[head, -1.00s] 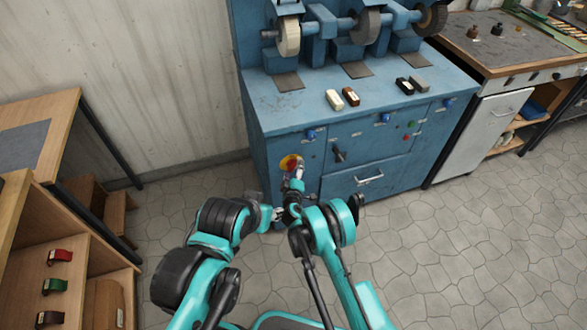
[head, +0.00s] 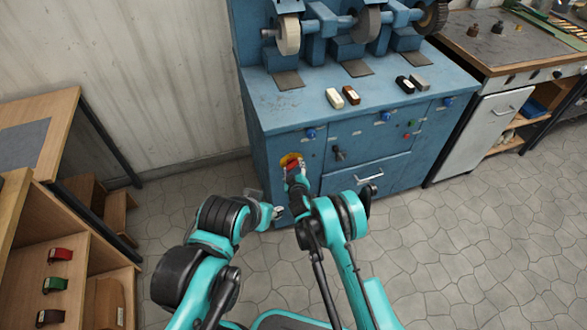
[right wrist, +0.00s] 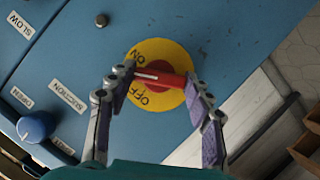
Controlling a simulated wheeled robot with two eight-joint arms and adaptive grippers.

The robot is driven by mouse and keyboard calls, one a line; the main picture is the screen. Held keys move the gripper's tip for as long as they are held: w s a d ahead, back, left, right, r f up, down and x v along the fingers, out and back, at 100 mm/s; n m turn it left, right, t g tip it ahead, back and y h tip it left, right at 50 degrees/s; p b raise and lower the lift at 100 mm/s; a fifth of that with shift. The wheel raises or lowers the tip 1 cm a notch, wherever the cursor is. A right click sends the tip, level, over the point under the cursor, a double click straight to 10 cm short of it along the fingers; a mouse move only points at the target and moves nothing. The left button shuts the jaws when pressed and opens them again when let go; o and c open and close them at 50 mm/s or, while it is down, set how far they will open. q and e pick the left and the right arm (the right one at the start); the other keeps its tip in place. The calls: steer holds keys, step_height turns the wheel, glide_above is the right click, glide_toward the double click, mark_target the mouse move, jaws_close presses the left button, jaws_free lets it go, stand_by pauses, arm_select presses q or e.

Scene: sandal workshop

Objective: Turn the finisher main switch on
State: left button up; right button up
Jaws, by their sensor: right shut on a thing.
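The finisher main switch is a red bar handle (right wrist: 162,80) on a round yellow plate (right wrist: 158,107) marked ON and OFF, on the blue cabinet's front. In the right wrist view the handle lies nearly level, its white-marked left end between the two labels. My right gripper (right wrist: 162,79) is shut on the handle, one finger at each end. In the head view the yellow plate (head: 290,159) shows beyond my right gripper (head: 295,174), which partly covers the switch. My left gripper (head: 277,212) is low in front of the cabinet, apart from the switch; its jaws are unclear.
The blue finisher cabinet (head: 270,118) carries wheels above and loose blocks on its top. A blue knob (right wrist: 36,126) and a black knob (head: 339,154) are near the switch. Wooden shelves (head: 88,262) stand at the left. The floor to the right is open.

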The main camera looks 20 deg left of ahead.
steer(key=m+g+y, duration=0.1)
steer(key=m, duration=0.1)
steer(key=m+g+y, duration=0.1)
steer(key=m, duration=0.1)
steer(key=shift+w+d+r+y, duration=0.1)
steer(key=shift+w+y, duration=0.05)
steer(key=shift+y, duration=0.15)
steer(key=shift+m, duration=0.3)
stand_by(0.3)
steer(key=o, duration=1.2)
steer(key=shift+c, duration=0.2)
step_height(320, 180, up, 10)
steer(key=shift+f, duration=0.1)
